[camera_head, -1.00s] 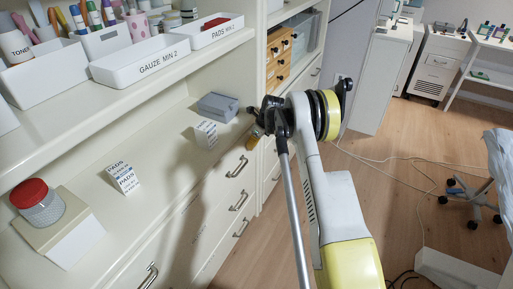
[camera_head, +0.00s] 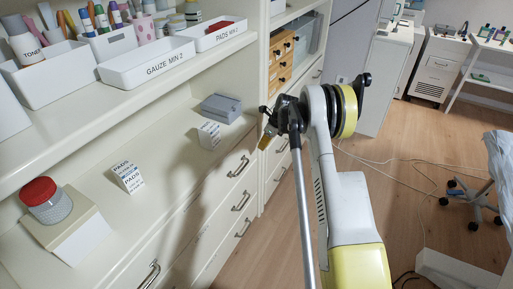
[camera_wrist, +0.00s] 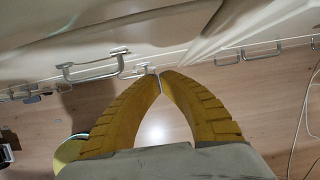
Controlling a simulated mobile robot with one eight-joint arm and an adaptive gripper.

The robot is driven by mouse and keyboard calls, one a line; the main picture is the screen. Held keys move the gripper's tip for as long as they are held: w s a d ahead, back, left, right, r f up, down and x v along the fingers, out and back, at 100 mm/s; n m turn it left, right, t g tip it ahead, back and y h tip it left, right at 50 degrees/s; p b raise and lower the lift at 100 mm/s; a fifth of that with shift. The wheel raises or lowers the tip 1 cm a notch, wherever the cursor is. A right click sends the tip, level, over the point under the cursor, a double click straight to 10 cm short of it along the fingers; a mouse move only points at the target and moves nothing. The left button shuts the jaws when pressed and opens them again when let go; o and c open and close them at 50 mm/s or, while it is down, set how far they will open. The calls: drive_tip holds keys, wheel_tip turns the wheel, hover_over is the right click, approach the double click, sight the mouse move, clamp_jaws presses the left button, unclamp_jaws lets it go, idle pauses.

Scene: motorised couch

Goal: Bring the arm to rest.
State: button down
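My arm stands in the middle of the head view, a grey and yellow link rising to a black and yellow joint. My gripper (camera_head: 266,137) shows only in small part there, near the drawer fronts to the left of that joint. In the wrist view my gripper (camera_wrist: 160,76) has its two yellow ribbed fingers curved together with the tips meeting. Nothing shows between the fingers. Drawer handles (camera_wrist: 92,66) and the wooden floor (camera_wrist: 200,150) show beyond the fingertips.
A cream cabinet counter (camera_head: 165,180) on the left holds pads boxes (camera_head: 128,177), a grey case (camera_head: 221,108) and a red-lidded jar (camera_head: 47,200). A white gauze bin (camera_head: 147,65) is on the shelf above.

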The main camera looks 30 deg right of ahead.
drive_tip(key=p+v, duration=0.3)
drive_tip(key=v, duration=0.4)
drive_tip(key=s+a+r+n+h, duration=0.1)
drive_tip(key=s+a+r+n, duration=0.35)
drive_tip(key=r, duration=0.35)
drive_tip(key=s+a+r+n+t, duration=0.1)
drive_tip(key=s+a+r+n, duration=0.3)
drive_tip(key=a+r, duration=0.25)
drive_tip(key=s+a+r+n+h, duration=0.1)
drive_tip(key=s+a+r+n, duration=0.35)
drive_tip(key=r, duration=0.45)
drive_tip(key=s+a+n+t, duration=0.1)
drive_tip(key=s+a+n, duration=0.3)
drive_tip(key=s+n, duration=0.4)
drive_tip(key=s+a+n+t, duration=0.1)
drive_tip(key=s+a+n, duration=0.4)
drive_tip(key=s, duration=1.1)
drive_tip(key=n, duration=0.3)
drive_tip(key=shift+a+t+b, duration=0.15)
drive_tip(key=shift+t+b, duration=0.15)
drive_tip(key=shift+s, duration=0.15)
